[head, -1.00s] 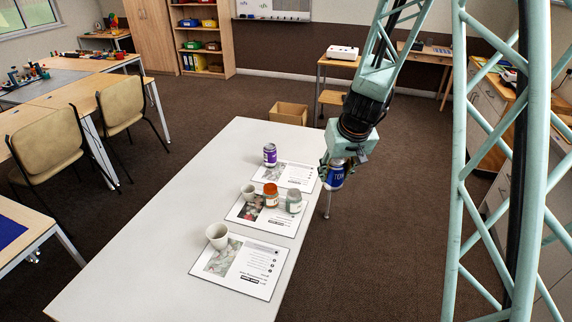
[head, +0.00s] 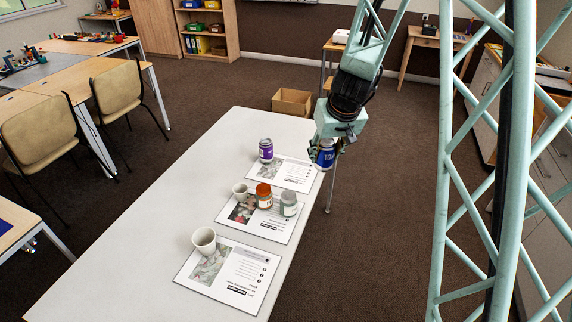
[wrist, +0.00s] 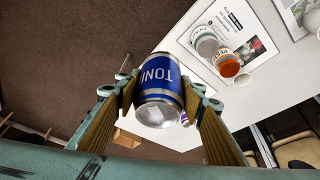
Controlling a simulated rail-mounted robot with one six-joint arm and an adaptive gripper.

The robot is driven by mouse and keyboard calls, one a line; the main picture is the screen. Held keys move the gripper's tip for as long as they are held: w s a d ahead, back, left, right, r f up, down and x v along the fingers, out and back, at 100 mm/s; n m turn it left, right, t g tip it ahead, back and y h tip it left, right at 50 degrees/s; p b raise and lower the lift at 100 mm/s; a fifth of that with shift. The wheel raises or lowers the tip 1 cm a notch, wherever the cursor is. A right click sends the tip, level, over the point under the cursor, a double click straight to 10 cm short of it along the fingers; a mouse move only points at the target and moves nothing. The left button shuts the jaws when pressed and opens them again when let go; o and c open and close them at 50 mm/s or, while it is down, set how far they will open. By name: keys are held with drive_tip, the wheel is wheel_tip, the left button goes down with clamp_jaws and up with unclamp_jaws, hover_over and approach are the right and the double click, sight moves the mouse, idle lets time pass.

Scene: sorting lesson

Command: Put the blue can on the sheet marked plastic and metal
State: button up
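My gripper (head: 325,143) is shut on a blue can (head: 327,156) with white letters, just beyond the table's right edge beside the far sheet (head: 292,172). In the wrist view the can (wrist: 160,75) sits between both fingers, its silver end toward the camera. A middle sheet (head: 259,227) and a near sheet (head: 252,290) lie on the table. All three have a picture and print; the labels are too small to read surely. A purple can (head: 266,150) stands at the far sheet's far left corner.
The middle sheet bears a white cup (head: 240,190), an orange-lidded jar (head: 264,197) and a grey-lidded jar (head: 288,204). Another white cup (head: 204,240) stands at the near sheet's far left corner. The white table's (head: 130,240) left side is clear. A cardboard box (head: 291,102) is on the floor behind.

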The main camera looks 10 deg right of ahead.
idle(0.5)
drive_tip(key=w+a+f+n+y+b, duration=0.1)
drive_tip(key=w+a+f+n+b, duration=0.1)
drive_tip(key=w+a+f, duration=0.3)
drive_tip(key=w+a+f+n+y+b, duration=0.1)
drive_tip(key=w+a+f+n+b, duration=0.1)
drive_tip(key=w+a+f+n, duration=0.2)
drive_tip(key=x, duration=0.8)
drive_tip(key=shift+w+d, duration=0.25)
drive_tip(key=shift+w, duration=0.15)
drive_tip(key=shift+w+r+g, duration=0.1)
drive_tip(key=shift+g, duration=0.2)
drive_tip(key=w+d+p, duration=0.1)
drive_tip(key=w+p, duration=0.1)
drive_tip(key=w, duration=0.5)
drive_tip(key=w+d+f+p, duration=0.1)
drive_tip(key=w+d, duration=0.1)
drive_tip(key=w, duration=0.6)
drive_tip(key=shift+w+f+p, duration=0.25)
drive_tip(key=shift+p, duration=0.1)
drive_tip(key=shift+f, duration=1.75)
drive_tip(key=shift+f+b, duration=0.2)
drive_tip(key=shift+b, duration=0.3)
